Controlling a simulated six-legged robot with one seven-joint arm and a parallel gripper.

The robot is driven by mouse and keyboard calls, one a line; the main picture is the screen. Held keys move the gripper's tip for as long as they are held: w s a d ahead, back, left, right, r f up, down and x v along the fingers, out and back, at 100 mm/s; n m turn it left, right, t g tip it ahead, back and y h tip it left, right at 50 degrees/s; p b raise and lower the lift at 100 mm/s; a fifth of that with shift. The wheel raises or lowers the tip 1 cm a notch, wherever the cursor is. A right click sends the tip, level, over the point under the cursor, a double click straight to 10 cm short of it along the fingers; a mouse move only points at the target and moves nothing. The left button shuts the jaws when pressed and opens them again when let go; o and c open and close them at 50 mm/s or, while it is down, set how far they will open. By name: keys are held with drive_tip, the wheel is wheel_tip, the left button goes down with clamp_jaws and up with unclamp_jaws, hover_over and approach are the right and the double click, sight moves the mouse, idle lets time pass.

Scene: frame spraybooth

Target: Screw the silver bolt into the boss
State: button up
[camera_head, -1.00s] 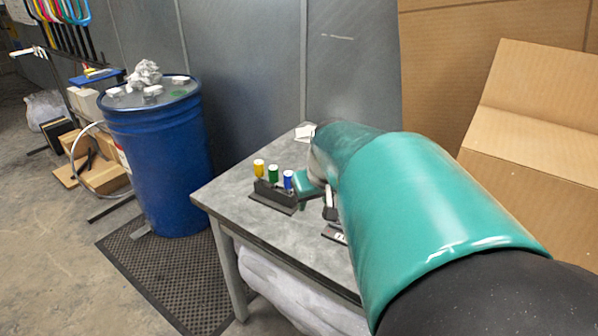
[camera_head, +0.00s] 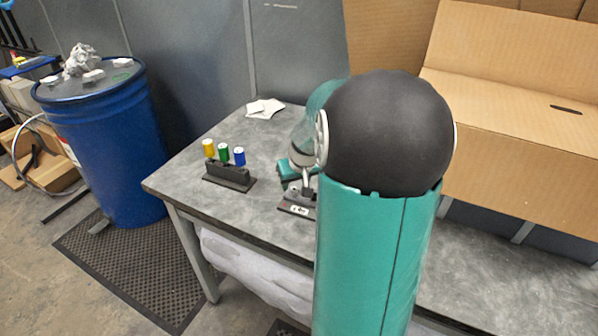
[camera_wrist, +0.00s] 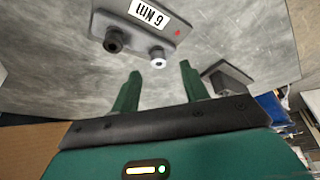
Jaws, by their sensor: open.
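A grey plate with a white torque label (camera_wrist: 146,14) shows upside down at the top of the wrist view; its label (camera_head: 299,210) also shows in the head view. A short silver round piece with a bright top and dark centre, seemingly the silver bolt (camera_wrist: 158,58), stands on it. A dark round piece with a hole, perhaps the boss (camera_wrist: 113,40), stands to its left. My gripper (camera_wrist: 160,70) is open and empty, its fingertips short of the silver piece and to either side of it. In the head view my arm hides part of the plate.
A black holder (camera_head: 229,177) with yellow, green and blue capped pieces stands left of the plate on the grey table (camera_head: 262,150). White papers (camera_head: 265,109) lie at the back. A blue drum (camera_head: 110,150) stands left; cardboard boxes (camera_head: 510,110) are at right.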

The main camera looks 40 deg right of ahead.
sight(293, 190)
drive_tip(key=shift+x, duration=1.9)
drive_tip(key=shift+d, duration=0.1)
clamp_jaws()
drive_tip(key=c, duration=0.8)
unclamp_jaws()
clamp_jaws()
drive_tip(key=shift+m+h, duration=0.3)
drive_tip(key=shift+m, duration=0.5)
drive_tip(key=shift+m+g+h, duration=0.4)
drive_tip(key=shift+m+g, duration=0.1)
drive_tip(key=shift+m, duration=1)
